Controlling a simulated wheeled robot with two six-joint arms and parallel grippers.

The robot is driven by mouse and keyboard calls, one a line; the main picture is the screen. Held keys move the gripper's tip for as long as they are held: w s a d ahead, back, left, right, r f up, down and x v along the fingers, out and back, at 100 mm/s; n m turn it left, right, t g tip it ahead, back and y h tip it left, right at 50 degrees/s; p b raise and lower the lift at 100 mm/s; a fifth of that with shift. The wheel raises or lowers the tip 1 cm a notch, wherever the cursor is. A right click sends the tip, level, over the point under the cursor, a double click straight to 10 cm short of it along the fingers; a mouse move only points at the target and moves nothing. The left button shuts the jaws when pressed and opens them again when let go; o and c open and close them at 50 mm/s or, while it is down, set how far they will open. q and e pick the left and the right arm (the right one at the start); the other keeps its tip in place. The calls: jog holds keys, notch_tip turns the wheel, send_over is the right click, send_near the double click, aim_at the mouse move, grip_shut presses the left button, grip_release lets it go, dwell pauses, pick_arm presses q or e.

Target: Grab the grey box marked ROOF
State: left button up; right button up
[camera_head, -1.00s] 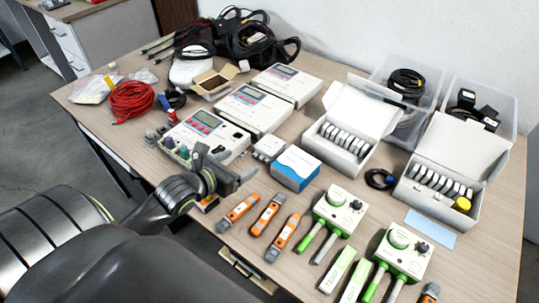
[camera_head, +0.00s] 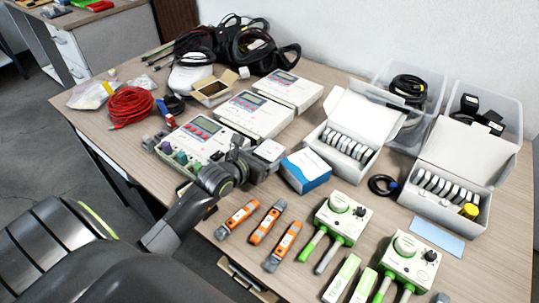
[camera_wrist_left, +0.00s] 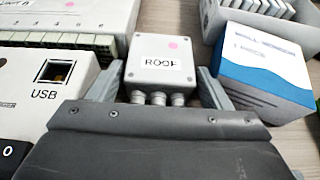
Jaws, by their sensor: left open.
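The small grey box marked ROOF (camera_wrist_left: 160,66) has a pink dot on top and several cable glands on its near side. It sits on the table and also shows in the head view (camera_head: 270,149), partly behind my left gripper. My left gripper (camera_wrist_left: 158,86) is open in the wrist view, with one finger on each side of the box. It holds nothing firmly, and I cannot tell whether a finger touches the box. In the head view my left gripper (camera_head: 256,161) reaches in from the left at the box. My right gripper is not in view.
A blue and white sensor box (camera_head: 306,169) stands close on the right. A white device with a USB port (camera_wrist_left: 48,75) is close on the left. White units (camera_head: 252,114) stand behind. Orange tools (camera_head: 265,223) and green-handled devices (camera_head: 343,215) lie in front.

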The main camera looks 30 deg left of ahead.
pick_arm(q)
jog(key=shift+w, duration=0.15)
jog(key=c, duration=0.8)
